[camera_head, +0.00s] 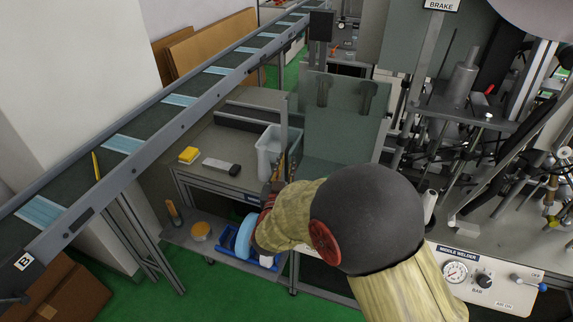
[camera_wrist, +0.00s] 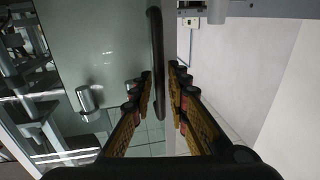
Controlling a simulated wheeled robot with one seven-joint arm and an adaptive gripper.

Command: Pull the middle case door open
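A see-through greenish case panel (camera_head: 343,125) stands upright in the middle of the head view, right of my gripper. In the wrist view, a glass pane (camera_wrist: 95,45) fills the left side, and a long black bar handle (camera_wrist: 157,45) runs upright along its right edge. My gripper (camera_wrist: 163,78) is open, with one finger on each side of the handle's line. I cannot tell whether the fingers touch it. In the head view my arm's end hides most of my gripper and the handle.
A conveyor (camera_head: 150,130) carrying blue masks runs along the left. A blue tray (camera_head: 228,240) sits on the shelf below. Welder machinery (camera_head: 480,285) stands close on the right.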

